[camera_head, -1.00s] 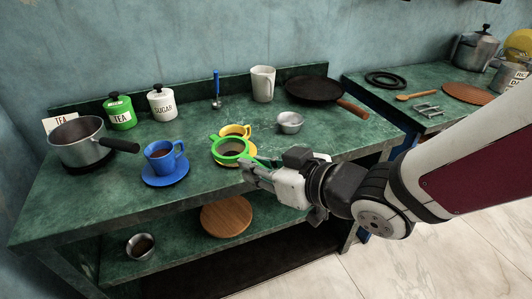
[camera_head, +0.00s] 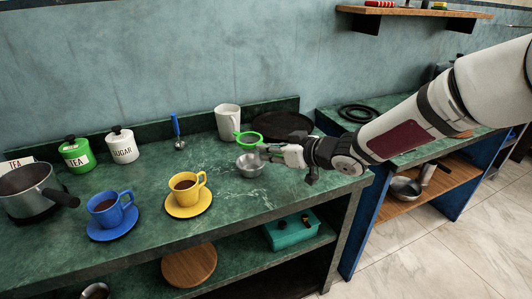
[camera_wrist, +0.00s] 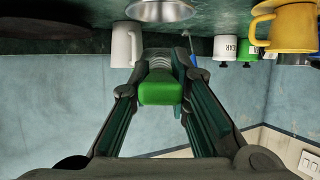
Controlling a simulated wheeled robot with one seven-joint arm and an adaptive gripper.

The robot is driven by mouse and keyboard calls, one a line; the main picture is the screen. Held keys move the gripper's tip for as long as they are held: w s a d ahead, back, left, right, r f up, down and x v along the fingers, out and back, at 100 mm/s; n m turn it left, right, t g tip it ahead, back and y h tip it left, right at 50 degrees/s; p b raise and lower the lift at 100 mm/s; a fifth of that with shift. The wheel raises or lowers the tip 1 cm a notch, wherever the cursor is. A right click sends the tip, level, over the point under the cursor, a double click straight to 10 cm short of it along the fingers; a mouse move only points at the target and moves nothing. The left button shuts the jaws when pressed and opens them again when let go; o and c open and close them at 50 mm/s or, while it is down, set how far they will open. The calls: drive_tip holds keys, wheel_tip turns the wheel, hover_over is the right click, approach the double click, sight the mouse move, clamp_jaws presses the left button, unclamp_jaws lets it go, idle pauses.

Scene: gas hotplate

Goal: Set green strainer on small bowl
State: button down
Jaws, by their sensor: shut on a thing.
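The green strainer (camera_head: 239,142) is in the air, its ring just above and slightly left of the small metal bowl (camera_head: 251,169) in the head view. I cannot tell the exact gap. The bowl stands upright on the green counter. My gripper (camera_head: 268,152) is shut on the strainer's handle, at the bowl's upper right in the picture. In the wrist view the green handle (camera_wrist: 163,88) is between the fingers, and part of the bowl (camera_wrist: 160,11) shows at the top edge.
A yellow cup (camera_head: 184,187) with dark liquid stands on its saucer left of the bowl, and a blue cup (camera_head: 108,211) farther left. A white pitcher (camera_head: 228,122) and a dark pan (camera_head: 284,125) stand behind.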

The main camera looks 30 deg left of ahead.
idle(0.4)
drive_tip(key=shift+f+b, duration=2.05)
drive_tip(key=shift+f, duration=0.9)
drive_tip(key=shift+f+b, duration=0.4)
drive_tip(key=shift+f, duration=0.15)
drive_tip(key=c, duration=1.4)
unclamp_jaws()
